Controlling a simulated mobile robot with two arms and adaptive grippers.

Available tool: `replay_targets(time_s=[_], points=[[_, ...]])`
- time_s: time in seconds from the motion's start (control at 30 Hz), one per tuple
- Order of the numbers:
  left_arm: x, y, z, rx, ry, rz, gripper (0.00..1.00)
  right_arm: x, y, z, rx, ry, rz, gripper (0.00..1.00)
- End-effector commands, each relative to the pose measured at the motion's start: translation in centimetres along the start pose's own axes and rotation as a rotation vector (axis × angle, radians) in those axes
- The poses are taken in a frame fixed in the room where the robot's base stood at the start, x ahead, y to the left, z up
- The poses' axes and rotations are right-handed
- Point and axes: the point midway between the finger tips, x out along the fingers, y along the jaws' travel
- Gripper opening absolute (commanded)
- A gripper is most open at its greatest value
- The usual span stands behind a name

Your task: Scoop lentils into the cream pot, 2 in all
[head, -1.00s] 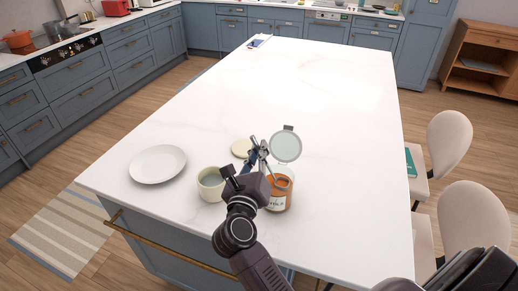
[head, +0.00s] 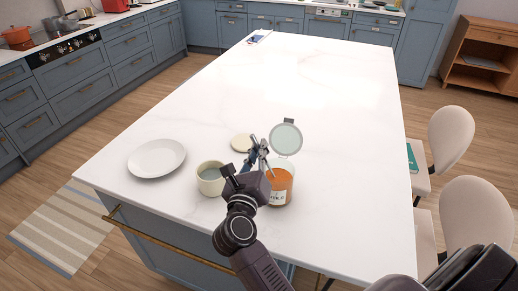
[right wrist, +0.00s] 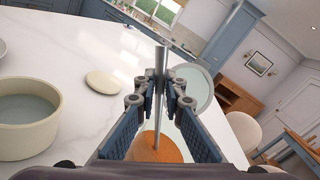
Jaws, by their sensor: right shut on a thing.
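The cream pot (head: 210,182) stands open on the island, left of the jar. In the right wrist view the pot (right wrist: 22,140) shows a grey-green inside with no orange visible. The glass jar (head: 279,198) holds orange lentils (head: 281,179), and its round lid (head: 286,139) is tipped up behind the mouth. My right gripper (head: 257,150) is shut on a thin metal handle (right wrist: 160,90), probably the scoop's, held steeply over the jar. Its lower end meets the orange lentils (right wrist: 155,150); the bowl of the scoop is hidden. My left gripper is out of view.
A white plate (head: 157,158) lies left of the pot. A flat cream disc (head: 243,142), like a lid, lies behind the pot and jar. A small flat item (head: 260,36) is at the island's far end. Chairs (head: 450,140) stand along the right edge. The island's middle is clear.

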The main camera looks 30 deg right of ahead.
Motion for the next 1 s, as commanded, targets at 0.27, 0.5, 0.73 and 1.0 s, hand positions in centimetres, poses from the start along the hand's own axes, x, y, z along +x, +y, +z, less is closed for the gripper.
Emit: replay_targets(time_s=[0.27,0.5,0.73,1.0], points=[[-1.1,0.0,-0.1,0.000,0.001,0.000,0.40,0.0,-0.5,1.0,0.001,-0.001,0.000,0.00],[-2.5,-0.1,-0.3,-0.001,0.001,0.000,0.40,0.0,-1.2,2.4,0.000,-0.001,0.000,0.00],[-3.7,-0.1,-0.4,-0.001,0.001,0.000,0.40,0.0,-1.9,3.6,0.000,-0.001,-0.001,0.00],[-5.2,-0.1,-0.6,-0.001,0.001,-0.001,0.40,0.0,-2.6,5.0,0.000,0.000,-0.001,0.00]])
